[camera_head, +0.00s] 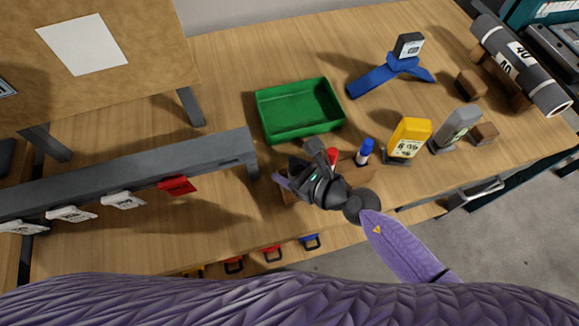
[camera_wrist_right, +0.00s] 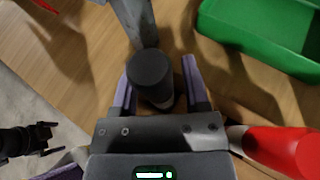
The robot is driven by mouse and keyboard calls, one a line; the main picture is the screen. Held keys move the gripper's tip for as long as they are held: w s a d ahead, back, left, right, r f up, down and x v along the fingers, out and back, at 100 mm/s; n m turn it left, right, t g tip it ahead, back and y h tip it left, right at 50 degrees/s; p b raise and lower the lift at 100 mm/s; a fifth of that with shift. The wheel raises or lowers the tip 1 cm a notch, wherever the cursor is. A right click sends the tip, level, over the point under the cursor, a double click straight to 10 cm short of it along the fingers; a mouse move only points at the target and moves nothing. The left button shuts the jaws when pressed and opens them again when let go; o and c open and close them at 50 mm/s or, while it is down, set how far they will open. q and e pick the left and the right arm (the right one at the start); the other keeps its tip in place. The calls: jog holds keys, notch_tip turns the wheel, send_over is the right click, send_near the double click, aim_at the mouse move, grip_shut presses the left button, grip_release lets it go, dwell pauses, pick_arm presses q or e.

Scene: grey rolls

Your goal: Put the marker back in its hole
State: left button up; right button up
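A dark marker (camera_wrist_right: 150,72) stands between the purple fingers of my right gripper (camera_wrist_right: 157,88) in the right wrist view. The fingers are apart, with a visible gap on the marker's right side. In the head view my right gripper (camera_head: 298,170) is over the wooden marker block (camera_head: 347,170) and hides much of it. A blue-capped marker (camera_head: 365,150) and a red marker (camera_head: 333,156) stand at the block. The red one (camera_wrist_right: 285,148) is also large at lower right in the wrist view. The holes are hidden. My left gripper (camera_wrist_right: 45,138) seems to show small at the wrist view's left edge, its opening unclear.
A green tray (camera_head: 262,118) lies just behind my right gripper. A yellow bottle (camera_head: 408,138) and a grey bottle (camera_head: 457,127) stand to the right. A grey rail (camera_head: 130,162) with hanging tags is at left. A blue stand (camera_head: 390,72) is farther back.

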jog(key=shift+o, duration=0.5)
jog(key=shift+s+d, duration=0.1)
jog(key=shift+d, duration=0.05)
jog(key=p+v, duration=0.1)
jog(key=v, duration=0.8)
jog(key=shift+s+d+r, duration=0.15)
jog(key=shift+r, duration=0.05)
